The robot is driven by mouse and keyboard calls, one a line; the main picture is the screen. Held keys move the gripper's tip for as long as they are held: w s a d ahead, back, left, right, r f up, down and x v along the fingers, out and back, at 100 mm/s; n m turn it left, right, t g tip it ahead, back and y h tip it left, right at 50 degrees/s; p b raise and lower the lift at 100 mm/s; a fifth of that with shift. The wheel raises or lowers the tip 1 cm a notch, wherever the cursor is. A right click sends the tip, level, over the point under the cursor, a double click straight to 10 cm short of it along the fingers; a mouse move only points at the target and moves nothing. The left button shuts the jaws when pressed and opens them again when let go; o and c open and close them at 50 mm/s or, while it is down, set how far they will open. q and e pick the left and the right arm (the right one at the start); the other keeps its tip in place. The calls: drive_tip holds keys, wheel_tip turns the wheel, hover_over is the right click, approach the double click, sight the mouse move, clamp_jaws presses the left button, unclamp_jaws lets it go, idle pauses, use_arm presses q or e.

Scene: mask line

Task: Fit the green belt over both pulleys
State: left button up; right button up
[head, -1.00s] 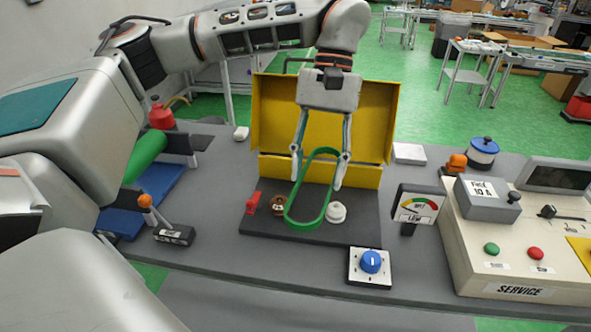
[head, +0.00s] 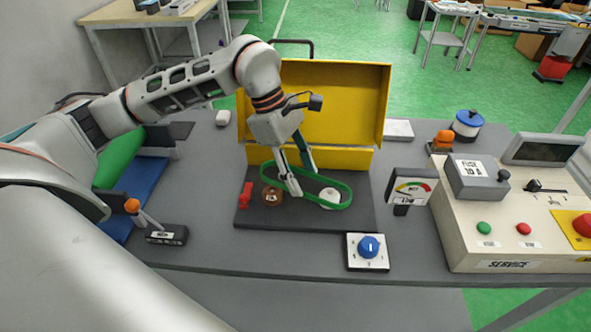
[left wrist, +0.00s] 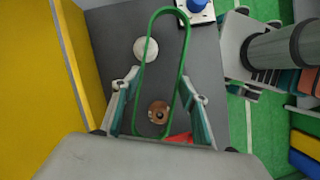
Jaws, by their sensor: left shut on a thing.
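The green belt (head: 347,188) is a long loop, stretched left to right over the two pulleys in the head view. My left gripper (head: 303,182) is shut on the belt near its middle, with fingers at its two long sides. The brown pulley (head: 270,197) is at the belt's left end and the white pulley (head: 329,194) at its right end. In the left wrist view the brown pulley (left wrist: 159,112) shows within the loop (left wrist: 187,67), and the white pulley (left wrist: 145,49) is partly crossed by its left side. The belt's height above the pulleys is unclear. My right gripper is out of view.
Both pulleys stand on a dark base plate (head: 300,218) before an open yellow cover (head: 345,105). A red piece (head: 245,194) is left of the brown pulley. A gauge (head: 411,186) stands at the right, and a blue knob (head: 369,247) is in front.

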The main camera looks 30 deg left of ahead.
use_arm(q)
drive_tip(key=n, duration=0.1)
drive_tip(key=n+t, duration=0.1)
drive_tip(key=shift+a+f+n, duration=0.3)
drive_tip(key=shift+a+n, duration=0.05)
drive_tip(key=shift+n, duration=0.05)
drive_tip(key=shift+w+a+f+n+t+p, duration=0.2)
drive_tip(key=shift+a+n+t+p, duration=0.1)
drive_tip(key=shift+n, duration=0.6)
drive_tip(key=shift+f+y+b, duration=0.3)
drive_tip(key=shift+f+b, duration=0.1)
drive_tip(key=shift+f, duration=0.25)
drive_tip(key=shift+f+b, duration=0.9)
drive_tip(key=shift+f, duration=0.8)
drive_tip(key=shift+f+b, duration=0.25)
drive_tip(key=shift+b, duration=0.05)
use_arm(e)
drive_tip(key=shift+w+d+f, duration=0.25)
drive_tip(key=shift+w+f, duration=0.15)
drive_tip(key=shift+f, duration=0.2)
